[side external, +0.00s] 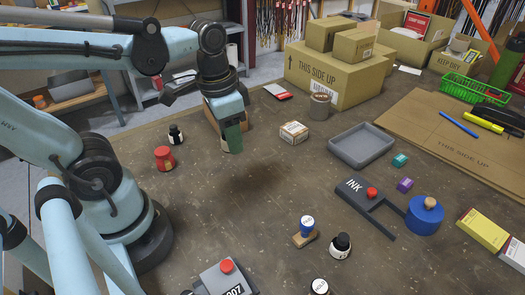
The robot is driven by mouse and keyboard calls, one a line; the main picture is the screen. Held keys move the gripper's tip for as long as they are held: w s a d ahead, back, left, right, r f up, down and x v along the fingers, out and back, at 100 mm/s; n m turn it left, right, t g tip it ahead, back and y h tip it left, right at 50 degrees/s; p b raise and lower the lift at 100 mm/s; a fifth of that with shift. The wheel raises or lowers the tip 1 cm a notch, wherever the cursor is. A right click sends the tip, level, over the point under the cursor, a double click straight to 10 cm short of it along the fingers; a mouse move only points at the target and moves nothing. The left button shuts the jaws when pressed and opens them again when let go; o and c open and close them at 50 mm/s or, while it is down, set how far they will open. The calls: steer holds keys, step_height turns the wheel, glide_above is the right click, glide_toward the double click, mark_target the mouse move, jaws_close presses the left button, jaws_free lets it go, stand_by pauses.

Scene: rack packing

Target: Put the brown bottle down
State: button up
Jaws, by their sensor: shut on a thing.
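My gripper (231,138) points down over the back left part of the worktable (270,215). Its dark green finger hides most of what lies between the jaws. A pale bit shows at the fingertip and a brown patch (244,117) shows just behind the finger. I cannot tell whether this patch is the brown bottle or a box behind. No brown bottle shows clearly elsewhere. A dark shadow lies on the table in front of the gripper. I cannot tell whether the held thing touches the table.
A black bottle (175,134) and a red bottle (164,158) stand left of the gripper. A stamp (304,239) and another black bottle (340,246) stand in front. The table's middle is clear.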

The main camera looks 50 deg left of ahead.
steer(key=w+a+r+n, duration=0.1)
steer(key=w+a+r, duration=0.2)
steer(key=w+a, duration=0.4)
steer(key=w+a+r, duration=0.2)
steer(key=w+a, duration=0.4)
steer(key=a, duration=0.3)
steer(key=a+f, duration=0.2)
steer(key=a, duration=0.1)
steer(key=s+a+f, duration=0.1)
steer(key=a+f, duration=0.1)
steer(key=a, duration=0.2)
steer(key=a+f, duration=0.2)
steer(key=a, duration=0.1)
steer(key=shift+s+a+f, duration=0.15)
steer(key=shift+a+f, duration=0.05)
steer(key=shift+a, duration=0.05)
steer(key=shift+a+f, duration=0.1)
steer(key=shift+f, duration=1.95)
steer(key=shift+f, duration=0.15)
steer(key=o, duration=1)
steer(key=shift+o, duration=0.2)
